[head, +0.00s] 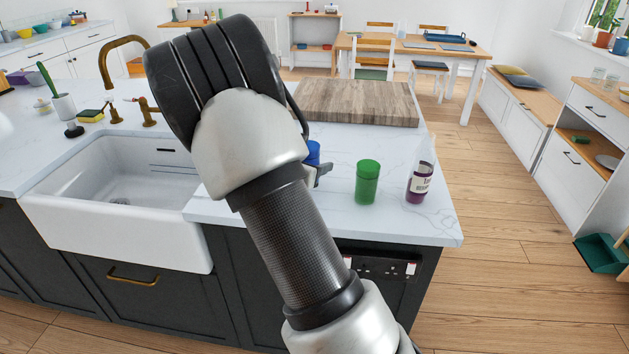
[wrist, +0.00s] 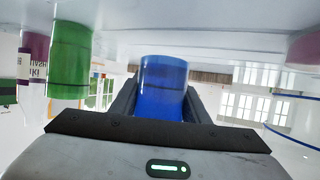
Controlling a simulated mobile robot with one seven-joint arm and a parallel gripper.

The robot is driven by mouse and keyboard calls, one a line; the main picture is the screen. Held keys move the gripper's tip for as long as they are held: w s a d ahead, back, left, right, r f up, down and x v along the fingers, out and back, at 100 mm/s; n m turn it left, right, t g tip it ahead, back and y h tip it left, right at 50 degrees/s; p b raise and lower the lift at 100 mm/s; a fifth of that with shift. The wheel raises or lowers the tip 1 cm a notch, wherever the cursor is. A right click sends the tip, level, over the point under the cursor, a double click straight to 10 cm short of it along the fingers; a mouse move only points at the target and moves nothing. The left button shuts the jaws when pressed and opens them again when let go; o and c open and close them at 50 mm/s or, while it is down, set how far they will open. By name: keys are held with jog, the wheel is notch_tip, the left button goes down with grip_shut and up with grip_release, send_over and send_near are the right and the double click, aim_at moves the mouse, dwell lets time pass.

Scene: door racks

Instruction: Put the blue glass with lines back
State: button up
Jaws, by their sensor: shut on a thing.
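The blue glass (head: 313,152) stands upright over the white countertop, mostly hidden behind my arm in the head view. In the wrist view, which is upside down, the blue glass (wrist: 162,85) sits between the two dark fingers of my gripper (wrist: 160,103), with a thin dark line around it. My gripper (head: 321,172) is shut on it; only a bit of the gripper shows in the head view. I cannot tell whether the glass touches the counter.
A green glass (head: 367,182) and a bottle with purple contents (head: 419,184) stand to the right of the blue glass. A wooden board (head: 357,103) lies behind. The sink (head: 120,185) is at the left. Bare counter lies near the right front corner.

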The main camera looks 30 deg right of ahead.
jog(key=shift+f+b, duration=0.45)
jog(key=shift+f, duration=1.35)
jog(key=shift+f, duration=0.1)
jog(key=shift+f, duration=0.15)
jog(key=o, duration=1.3)
jog(key=shift+a+r, duration=0.1)
jog(key=shift+r, duration=0.25)
jog(key=p+v, duration=0.2)
jog(key=v, duration=0.9)
jog(key=shift+s+a, duration=0.3)
jog(key=shift+s, duration=0.05)
